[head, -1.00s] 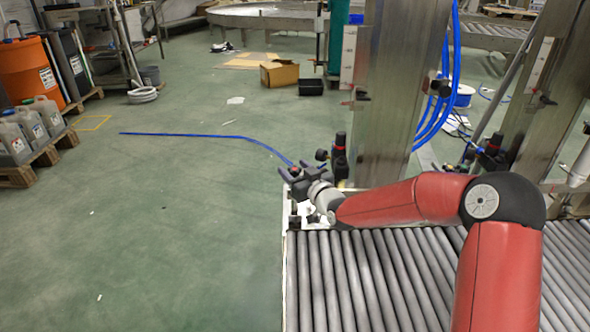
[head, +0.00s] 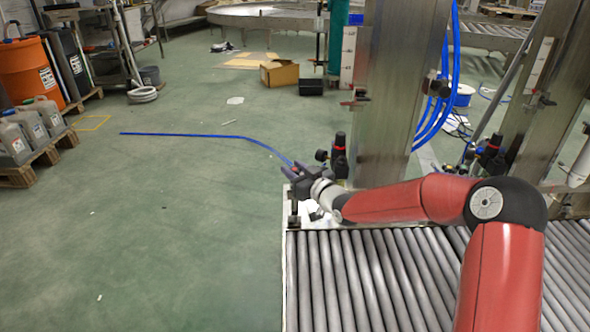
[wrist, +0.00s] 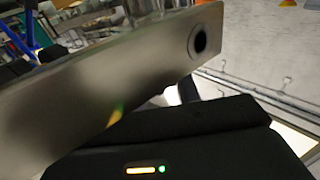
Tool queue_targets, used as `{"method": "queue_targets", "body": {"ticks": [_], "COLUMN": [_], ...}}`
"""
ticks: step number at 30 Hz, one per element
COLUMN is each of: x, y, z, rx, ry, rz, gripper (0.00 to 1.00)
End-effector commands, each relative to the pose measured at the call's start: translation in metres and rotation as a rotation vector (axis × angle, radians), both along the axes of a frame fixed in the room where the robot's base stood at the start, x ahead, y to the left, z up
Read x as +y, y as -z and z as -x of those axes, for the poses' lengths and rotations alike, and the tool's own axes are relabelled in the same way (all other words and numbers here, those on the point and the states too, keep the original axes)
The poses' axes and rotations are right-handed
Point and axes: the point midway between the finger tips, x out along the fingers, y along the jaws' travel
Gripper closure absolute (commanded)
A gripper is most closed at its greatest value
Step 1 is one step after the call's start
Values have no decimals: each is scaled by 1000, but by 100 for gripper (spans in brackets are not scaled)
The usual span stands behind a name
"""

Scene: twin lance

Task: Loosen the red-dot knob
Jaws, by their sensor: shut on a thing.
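My gripper (head: 291,171) is at the far left corner of the roller conveyor, at the end of my red arm. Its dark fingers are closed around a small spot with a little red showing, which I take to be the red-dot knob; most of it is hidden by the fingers. In the wrist view, the dark gripper body with a yellow and a green light fills the bottom. A blurred metal plate (wrist: 100,85) with a round dark hole crosses that view, and the knob cannot be made out there.
The roller conveyor (head: 335,285) lies below my arm. A steel column (head: 395,100) stands just right of my gripper, with a black fitting (head: 339,155) beside it.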

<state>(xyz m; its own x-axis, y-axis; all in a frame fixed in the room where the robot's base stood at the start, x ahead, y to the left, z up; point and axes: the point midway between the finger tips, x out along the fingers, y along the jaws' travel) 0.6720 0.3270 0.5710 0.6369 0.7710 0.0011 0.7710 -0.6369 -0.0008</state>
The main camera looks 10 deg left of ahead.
Motion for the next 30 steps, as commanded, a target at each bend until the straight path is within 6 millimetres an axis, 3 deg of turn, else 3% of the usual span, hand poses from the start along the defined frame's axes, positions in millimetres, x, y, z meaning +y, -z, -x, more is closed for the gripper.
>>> {"method": "queue_targets", "body": {"ticks": [10,22,23,27,30], "x": [0,-1,0,-1,-1], "y": [-3,-1,-1,-1,-1], "z": [-1,0,0,0,0], "rx": [1,-1,-1,-1,-1], "ry": [-157,-176,-176,-176,-176], "rz": [-2,1,1,1,1], "gripper": [90,90,66,48,45]}}
